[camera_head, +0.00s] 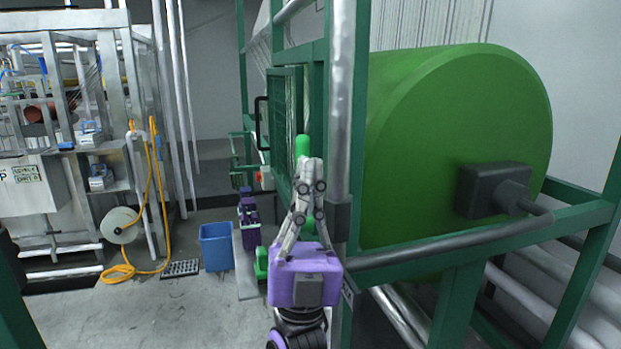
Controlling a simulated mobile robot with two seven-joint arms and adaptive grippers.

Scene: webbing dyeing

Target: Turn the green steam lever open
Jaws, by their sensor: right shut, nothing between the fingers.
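A green lever (302,147) stands upright beside the dark green frame, just left of the grey vertical pipe. My right gripper (310,165), with a purple body and grey fingers, is shut and empty. In the picture its fingertips overlap the lower part of the lever; I cannot tell whether they touch it. The fingers hide the lever's lower part. Another green piece (261,262) shows left of my gripper's body. My left gripper is not in view.
A large green drum (440,150) and grey rail (450,245) fill the right side. A blue bin (215,246) stands on the floor at left, near an orange hose (163,215) and a metal machine (115,90). The front left floor is clear.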

